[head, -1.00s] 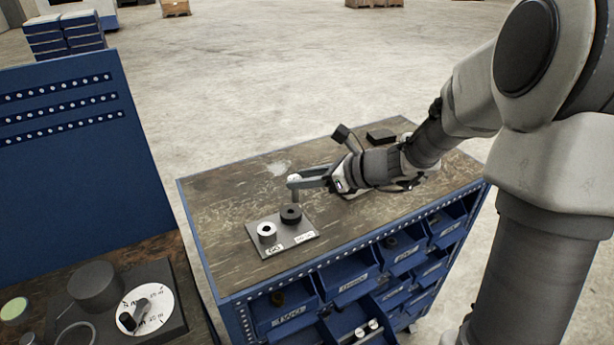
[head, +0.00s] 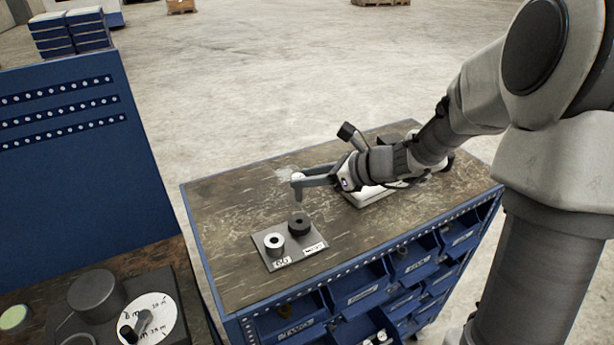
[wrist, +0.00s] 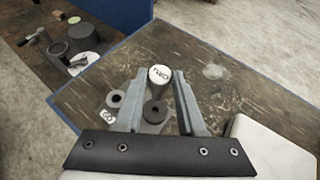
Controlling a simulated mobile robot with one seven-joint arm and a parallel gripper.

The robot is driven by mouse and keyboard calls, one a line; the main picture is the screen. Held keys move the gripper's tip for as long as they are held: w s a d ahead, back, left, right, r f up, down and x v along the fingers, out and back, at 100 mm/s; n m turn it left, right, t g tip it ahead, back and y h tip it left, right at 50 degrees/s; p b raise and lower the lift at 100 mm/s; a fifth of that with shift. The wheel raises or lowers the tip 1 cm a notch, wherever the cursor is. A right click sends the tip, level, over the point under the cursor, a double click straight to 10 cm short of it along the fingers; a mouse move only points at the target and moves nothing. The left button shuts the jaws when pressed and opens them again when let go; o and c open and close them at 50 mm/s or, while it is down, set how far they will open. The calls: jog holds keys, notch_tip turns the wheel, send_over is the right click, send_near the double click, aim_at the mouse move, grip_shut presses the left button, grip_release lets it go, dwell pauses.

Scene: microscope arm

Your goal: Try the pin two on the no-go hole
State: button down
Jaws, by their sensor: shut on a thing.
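My gripper (head: 299,179) is shut on pin two (head: 299,190), a grey pin with a pale top. In the wrist view the pin's round top (wrist: 160,77), which seems to read "TWO", sits between the fingers. The pin hangs upright above the dark no-go ring (head: 299,225), with a gap between them. The no-go ring (wrist: 155,111) also shows below the pin in the wrist view. The silver go ring (head: 274,244) stands beside it, next to a "GO" label. Both rings stand on a grey plate (head: 312,259) on the worn bench top.
Blue drawers (head: 365,287) line the front below, some pulled out. A second bench at lower left holds a dark cylinder (head: 95,292) and a white dial (head: 158,318). The bench left of the plate is clear.

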jog(key=shift+f+b, duration=2.45)
jog(key=shift+f, duration=0.4)
jog(key=shift+f+b, duration=0.7)
jog(key=shift+r, duration=0.15)
dwell(0.9)
notch_tip(320, 180, up, 7)
jog(key=p, duration=0.5)
jog(key=shift+p, duration=0.4)
